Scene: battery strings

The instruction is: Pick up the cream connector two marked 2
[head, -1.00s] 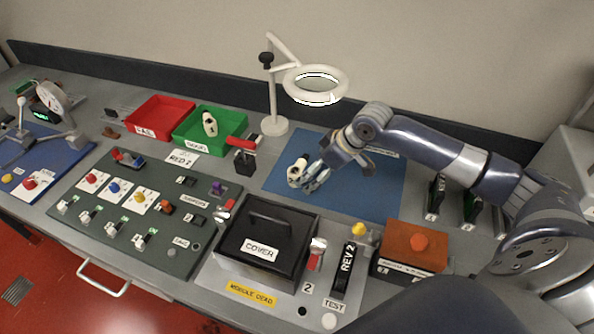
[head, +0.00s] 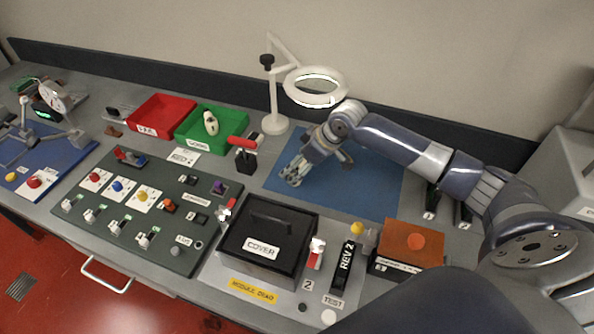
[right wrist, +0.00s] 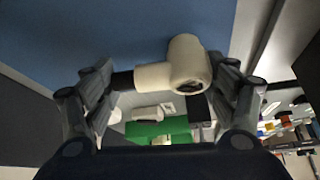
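A cream connector (right wrist: 172,68) with a thick elbow-like body and a dark end lies between the fingers of my right gripper (right wrist: 165,82) in the right wrist view. Its number cannot be read. The fingers are spread wide on both sides of it; whether they touch it is unclear. In the head view my right gripper (head: 316,172) is low over the blue mat (head: 375,190) and hides this connector. Another cream connector (head: 211,123) sits in the green bin (head: 232,118). My left gripper is not in view.
A ring magnifier (head: 316,88) on a stand rises behind the mat. A red-handled tool (head: 243,150) stands left of the mat. A black cover box (head: 268,238) and an orange-topped box (head: 410,245) are in front. A red bin (head: 160,116) is farther left.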

